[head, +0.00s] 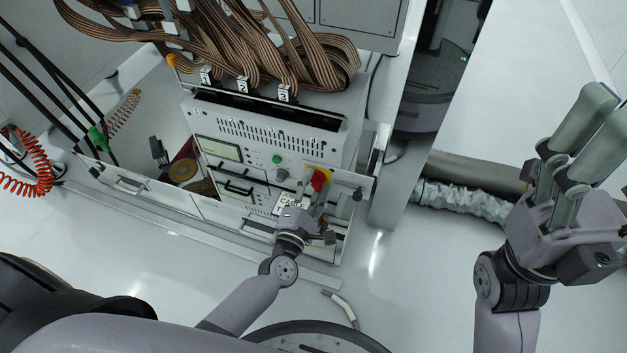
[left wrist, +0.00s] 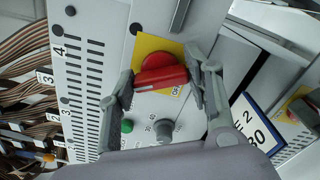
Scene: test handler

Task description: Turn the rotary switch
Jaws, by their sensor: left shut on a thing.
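The rotary switch is a red knob on a yellow plate. It sits at the right of the test handler's front panel in the head view (head: 318,180) and fills the middle of the left wrist view (left wrist: 160,72). My left gripper (left wrist: 162,84) has one finger at each end of the switch's red handle, shut on it. In the head view, the left gripper (head: 311,195) reaches up to the panel and partly covers the area below the switch. My right gripper (head: 587,130) is raised at the right, away from the panel, its fingers side by side with the gap unclear.
A green button (left wrist: 127,126) and a grey dial (left wrist: 163,129) sit beside the switch. A label card (left wrist: 258,125) is near the left gripper. Brown ribbon cables (head: 230,45) hang above the handler. An open drawer front (head: 130,184) lies left.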

